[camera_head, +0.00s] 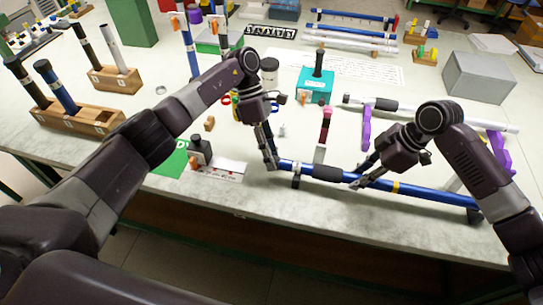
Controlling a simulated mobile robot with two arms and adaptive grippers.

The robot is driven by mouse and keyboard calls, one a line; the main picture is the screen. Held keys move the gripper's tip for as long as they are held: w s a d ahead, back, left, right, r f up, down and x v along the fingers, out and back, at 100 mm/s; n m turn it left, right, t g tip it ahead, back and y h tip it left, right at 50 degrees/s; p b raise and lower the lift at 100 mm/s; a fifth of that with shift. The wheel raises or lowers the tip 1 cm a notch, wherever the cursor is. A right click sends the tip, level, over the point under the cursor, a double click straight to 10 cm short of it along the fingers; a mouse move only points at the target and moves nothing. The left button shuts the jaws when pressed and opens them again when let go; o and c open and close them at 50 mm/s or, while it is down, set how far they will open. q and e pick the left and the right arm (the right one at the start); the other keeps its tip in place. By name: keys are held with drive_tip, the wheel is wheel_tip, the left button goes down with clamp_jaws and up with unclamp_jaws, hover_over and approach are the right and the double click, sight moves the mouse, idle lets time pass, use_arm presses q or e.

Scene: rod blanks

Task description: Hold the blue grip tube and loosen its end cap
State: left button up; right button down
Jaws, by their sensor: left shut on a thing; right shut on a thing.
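The blue grip tube (415,191) lies along the front right of the table, with a black grip sleeve (328,173) and a yellow band. My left gripper (271,162) is shut at the tube's left end, where the end cap sits; its fingers hide the cap, so I cannot tell how it is seated. My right gripper (360,180) is shut on the tube just right of the black sleeve.
A small dark bottle (200,152) stands left of my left gripper. Wooden racks (77,116) with upright tubes stand at the left. A teal box (315,86), purple stands (366,128) and a grey box (478,77) are behind. The front edge is close to the tube.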

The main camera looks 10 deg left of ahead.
use_arm(q)
drive_tip(key=o, duration=1.2)
drive_tip(key=v, duration=1.2)
